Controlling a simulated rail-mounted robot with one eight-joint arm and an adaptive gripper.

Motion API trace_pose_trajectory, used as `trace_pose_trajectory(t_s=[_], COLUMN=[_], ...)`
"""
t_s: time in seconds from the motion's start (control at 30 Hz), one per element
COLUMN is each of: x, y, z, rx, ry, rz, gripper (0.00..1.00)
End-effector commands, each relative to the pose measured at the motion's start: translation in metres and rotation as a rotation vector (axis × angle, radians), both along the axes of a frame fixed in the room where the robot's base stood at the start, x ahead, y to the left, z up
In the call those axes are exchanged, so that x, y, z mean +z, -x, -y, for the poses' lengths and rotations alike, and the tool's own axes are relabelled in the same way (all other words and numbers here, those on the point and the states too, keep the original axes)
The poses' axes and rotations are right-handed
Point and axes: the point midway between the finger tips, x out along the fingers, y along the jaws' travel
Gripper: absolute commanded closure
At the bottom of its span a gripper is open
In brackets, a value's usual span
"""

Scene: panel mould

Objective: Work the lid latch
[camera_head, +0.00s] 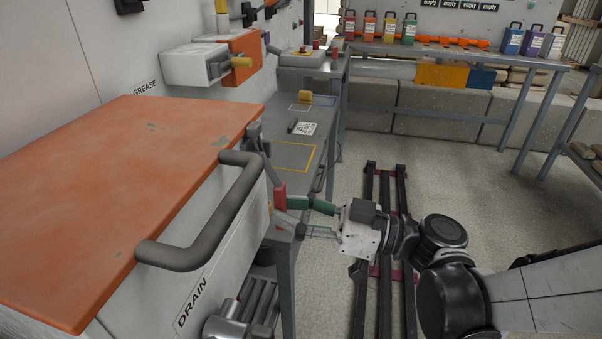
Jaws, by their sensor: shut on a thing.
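The orange lid (120,190) of a white cabinet lies flat and looks closed, with worn paint and a thick grey bar handle (212,222) along its front side. At the lid's far right corner is the lid latch (266,160), a dark grey lever hanging down at a slant to a red grip (279,196). My gripper (287,212) comes in from the right, at the lower end of the latch. It is shut on the latch at its red grip. One green finger shows above; the exact contact is partly hidden.
A grey workbench (297,155) with a yellow-outlined area stands behind the latch. A white and orange box (212,62) is on the wall. A rack of coloured containers (409,29) is at the back. Dark floor rails (385,290) run below my arm. The floor right of them is clear.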

Motion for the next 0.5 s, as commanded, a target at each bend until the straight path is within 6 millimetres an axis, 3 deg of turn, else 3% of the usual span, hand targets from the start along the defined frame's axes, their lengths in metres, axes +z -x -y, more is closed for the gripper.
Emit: trace_pose_trajectory(t_s=[0.07, 0.1, 0.2, 0.5], x=[0.0008, 0.0008, 0.0007, 0.0002], y=[-0.0003, -0.0003, -0.0003, -0.0003], z=[-0.0007, -0.0007, -0.0006, 0.001], rx=[0.001, 0.001, 0.001, 0.0], ry=[-0.002, -0.002, -0.001, -0.001], rz=[0.0, -0.001, 0.0, 0.0], gripper=[1.0, 0.75, 0.62, 0.62])
